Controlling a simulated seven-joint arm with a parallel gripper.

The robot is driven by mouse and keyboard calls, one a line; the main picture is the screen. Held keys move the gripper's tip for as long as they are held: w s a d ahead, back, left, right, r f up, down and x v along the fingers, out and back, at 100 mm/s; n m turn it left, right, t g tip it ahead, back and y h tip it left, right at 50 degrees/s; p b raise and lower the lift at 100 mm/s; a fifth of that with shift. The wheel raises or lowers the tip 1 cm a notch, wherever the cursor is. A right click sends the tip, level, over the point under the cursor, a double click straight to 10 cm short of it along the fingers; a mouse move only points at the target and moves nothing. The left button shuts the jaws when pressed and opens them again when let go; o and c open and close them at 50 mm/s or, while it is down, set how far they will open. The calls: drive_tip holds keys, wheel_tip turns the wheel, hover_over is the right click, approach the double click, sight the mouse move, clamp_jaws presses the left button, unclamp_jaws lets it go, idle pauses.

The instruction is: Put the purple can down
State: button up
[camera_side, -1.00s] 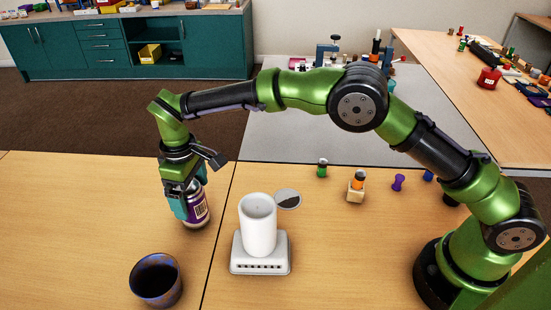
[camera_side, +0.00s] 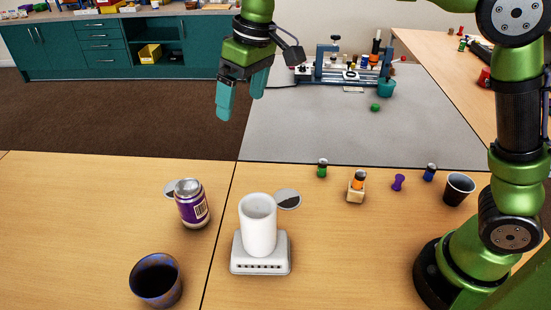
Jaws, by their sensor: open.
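The purple can (camera_side: 192,205) stands upright on the wooden table, left of the white cylinder. It has a silver top and a white label with a barcode. My gripper (camera_side: 241,108) is high above the table, up and to the right of the can in the picture. Its teal fingers are apart, with nothing between them. The gripper and the can do not touch.
A white cylinder on a white base (camera_side: 258,225) stands right of the can. A dark bowl (camera_side: 156,280) is in front. A round disc (camera_side: 171,189) lies behind the can, another disc (camera_side: 288,199) behind the cylinder. Small pegs and a cup (camera_side: 459,189) stand to the right.

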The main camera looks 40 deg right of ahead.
drive_tip(key=s+d+r+m+t, duration=0.2)
drive_tip(key=s+d+r+m, duration=0.1)
drive_tip(key=s+d, duration=0.6)
drive_tip(key=s+d+f+m+t, duration=0.1)
drive_tip(key=s+d+f+m, duration=0.1)
drive_tip(key=s, duration=0.3)
drive_tip(key=s+d+f+m+t, duration=0.2)
drive_tip(key=s+d+f, duration=0.1)
drive_tip(key=s, duration=0.3)
drive_tip(key=shift+s+d+f+m+y, duration=0.3)
drive_tip(key=shift+f+m, duration=0.1)
drive_tip(key=shift+f, duration=0.1)
